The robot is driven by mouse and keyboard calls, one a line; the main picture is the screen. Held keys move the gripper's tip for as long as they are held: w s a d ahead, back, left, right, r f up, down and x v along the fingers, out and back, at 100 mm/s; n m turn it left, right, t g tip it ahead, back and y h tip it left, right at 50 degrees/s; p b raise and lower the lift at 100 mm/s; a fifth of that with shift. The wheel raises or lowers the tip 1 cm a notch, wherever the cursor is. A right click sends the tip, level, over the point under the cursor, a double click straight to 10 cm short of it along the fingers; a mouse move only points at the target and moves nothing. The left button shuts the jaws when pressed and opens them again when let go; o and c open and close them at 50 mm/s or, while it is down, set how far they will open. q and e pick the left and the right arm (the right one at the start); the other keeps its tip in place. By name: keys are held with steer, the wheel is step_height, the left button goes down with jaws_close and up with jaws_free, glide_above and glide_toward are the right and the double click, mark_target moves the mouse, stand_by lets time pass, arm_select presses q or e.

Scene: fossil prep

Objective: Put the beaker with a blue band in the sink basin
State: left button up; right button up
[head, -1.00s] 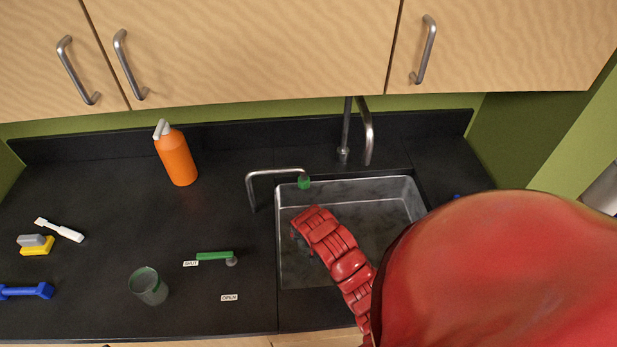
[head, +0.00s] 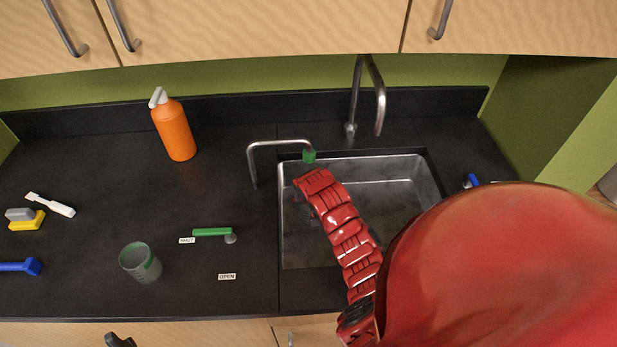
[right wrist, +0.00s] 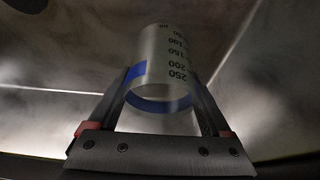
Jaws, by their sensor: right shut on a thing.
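The clear beaker with a blue band (right wrist: 165,65) and dark volume marks is between the fingers of my right gripper (right wrist: 165,95) in the right wrist view. The gripper is shut on it. Grey, smeared metal surfaces with bright edges lie behind it. In the head view my red right arm reaches over the left part of the sink basin (head: 400,185), and its hand hides its fingers and the beaker. I cannot tell how far the beaker is above the basin floor. My left gripper is not recognisable in either view.
A green-banded beaker (head: 140,263) stands on the counter left of the sink. An orange bottle (head: 174,130) stands at the back.

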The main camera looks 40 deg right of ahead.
steer(key=shift+s+r, duration=0.1)
steer(key=shift+r, duration=0.05)
steer(key=o, duration=1.3)
steer(key=shift+f, duration=0.2)
steer(key=shift+r, duration=0.1)
steer(key=shift+r, duration=0.2)
steer(key=v, duration=1.1)
steer(key=shift+r, duration=0.15)
steer(key=shift+s+a+r, duration=0.1)
steer(key=shift+s+r, duration=0.1)
